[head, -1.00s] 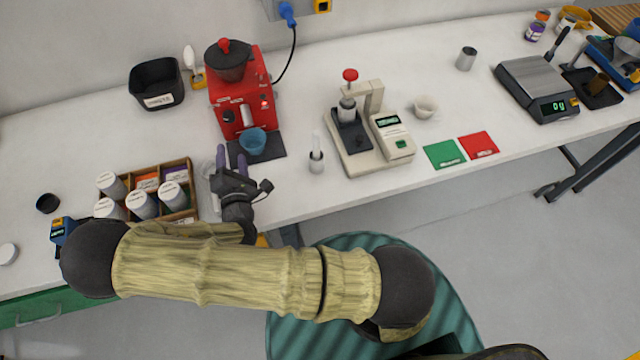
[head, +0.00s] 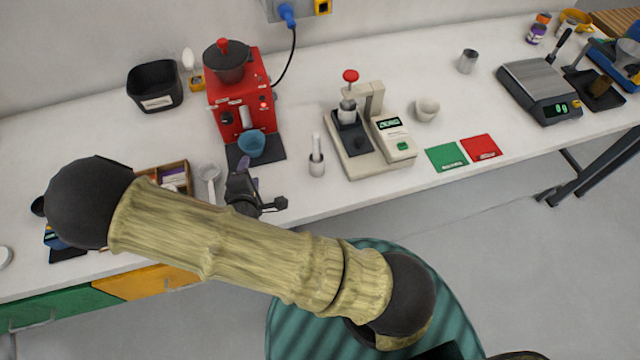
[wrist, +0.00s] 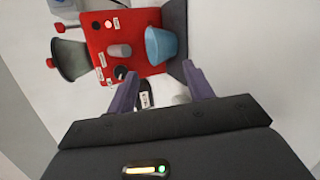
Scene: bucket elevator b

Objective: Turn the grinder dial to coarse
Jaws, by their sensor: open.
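The red grinder (head: 238,98) stands at the back left of the bench, with a dark hopper (head: 226,62) on top and a blue cup (head: 251,143) at its foot. In the wrist view the grinder (wrist: 132,36) lies sideways, with black knobs, small labels and a grey spout on its front. One black dial (wrist: 121,72) shows near the left fingertip; its label is too small to read. My gripper (wrist: 160,80) is open and empty, its two purple fingers apart, short of the grinder front. In the head view my gripper (head: 243,172) is in front of the grinder's dark mat.
A black bin (head: 156,88) stands left of the grinder. A white holder (head: 316,163) with an upright stick and a beige tamping device (head: 372,140) stand to the right. A wooden box (head: 170,176) is partly hidden behind my arm.

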